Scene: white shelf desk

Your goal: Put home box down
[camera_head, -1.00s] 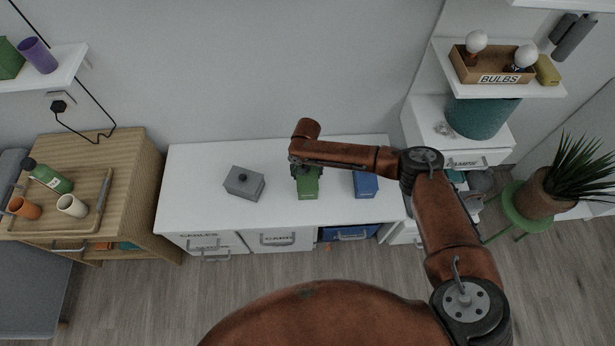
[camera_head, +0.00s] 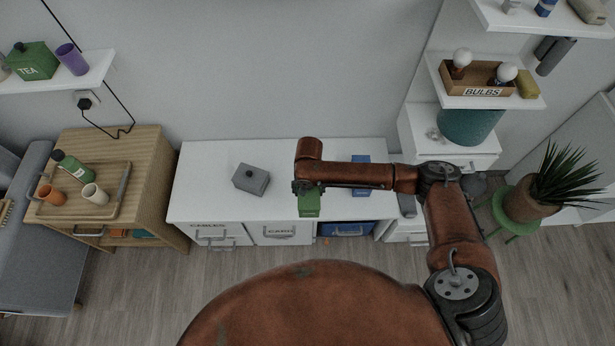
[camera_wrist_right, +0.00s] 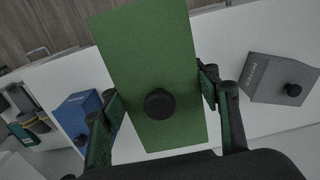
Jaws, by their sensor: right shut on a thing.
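A green box (camera_head: 310,206) with a small label too blurred to read is in my right gripper (camera_head: 305,188), near the front edge of the white desk (camera_head: 205,190). In the right wrist view the green box (camera_wrist_right: 150,60) fills the middle, its round dark knob toward me, with the fingers closed on its two sides. I cannot tell whether its underside touches the desk. The arm hides part of the box in the head view. My left gripper is not in view.
A grey lidded box (camera_head: 251,180) stands on the desk to the left. A blue box (camera_head: 360,165) stands to the right, partly behind my arm. Bare desktop lies between the grey and green boxes. Labelled drawers (camera_head: 278,233) sit below. A green stool with a plant (camera_head: 525,200) stands at right.

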